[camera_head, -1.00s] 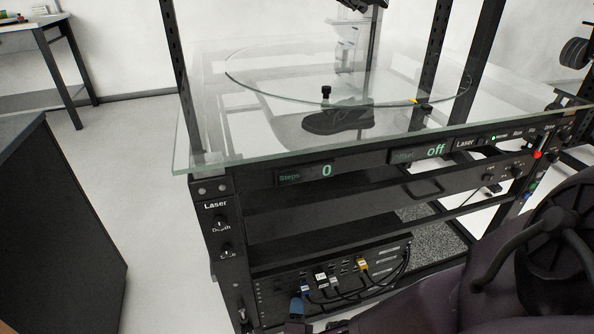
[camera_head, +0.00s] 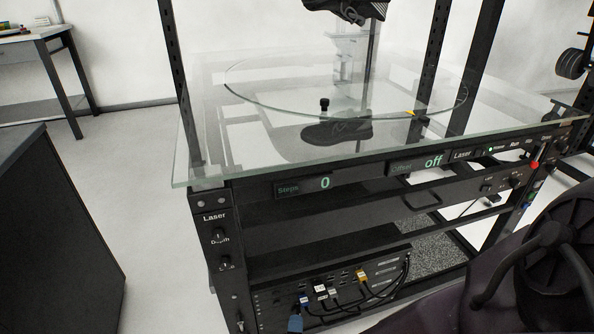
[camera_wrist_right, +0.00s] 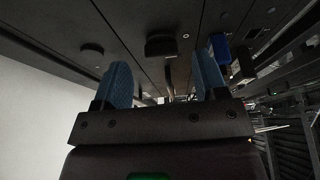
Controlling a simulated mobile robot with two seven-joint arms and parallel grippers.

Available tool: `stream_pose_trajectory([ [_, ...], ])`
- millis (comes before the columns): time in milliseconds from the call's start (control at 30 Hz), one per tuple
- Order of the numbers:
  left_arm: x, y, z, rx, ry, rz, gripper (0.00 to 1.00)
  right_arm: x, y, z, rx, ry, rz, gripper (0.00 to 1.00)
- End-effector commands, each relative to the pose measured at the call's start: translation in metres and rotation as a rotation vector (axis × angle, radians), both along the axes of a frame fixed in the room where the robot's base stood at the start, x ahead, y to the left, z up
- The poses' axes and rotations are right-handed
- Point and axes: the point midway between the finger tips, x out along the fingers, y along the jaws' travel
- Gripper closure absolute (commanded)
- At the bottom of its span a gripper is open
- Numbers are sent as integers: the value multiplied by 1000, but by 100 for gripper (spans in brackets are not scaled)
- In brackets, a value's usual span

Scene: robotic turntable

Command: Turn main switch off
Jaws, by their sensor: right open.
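The dark turntable rack has a front panel (camera_head: 360,172) with displays reading "0" and "off". Its left front post (camera_head: 222,240) carries the "Laser" label and knobs; a small toggle-like part (camera_head: 239,318) sits low on it, and I cannot read whether this is the main switch. My right gripper (camera_wrist_right: 163,82) is open, its two blue fingers apart with nothing visibly held, facing a dark panel with a rectangular black part (camera_wrist_right: 161,46). In the head view only a blue fingertip (camera_head: 296,323) shows at the bottom edge. My left gripper is out of view.
A glass top (camera_head: 200,172) overhangs the front panel. Cables with yellow and blue plugs (camera_head: 361,277) hang close to the right gripper. A red button (camera_head: 534,165) is at the panel's right. Open floor (camera_head: 150,180) lies left of the rack.

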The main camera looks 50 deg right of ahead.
Motion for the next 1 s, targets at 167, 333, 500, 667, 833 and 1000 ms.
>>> stream_pose_trajectory([
  [167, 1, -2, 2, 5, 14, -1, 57, -18, 28, 2, 3, -2, 1, 34],
  [333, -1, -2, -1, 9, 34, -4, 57, -36, 51, 1, 1, 0, 0, 34],
  [500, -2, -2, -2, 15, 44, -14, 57, -47, 64, 0, 1, 1, 0, 34],
  [667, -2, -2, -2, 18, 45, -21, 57, -51, 69, 0, -1, 1, 0, 34],
  [833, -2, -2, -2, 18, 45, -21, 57, -51, 69, 0, -1, 1, 0, 34],
  [1000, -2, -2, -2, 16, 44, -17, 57, -50, 69, 0, -1, 1, 0, 34],
])
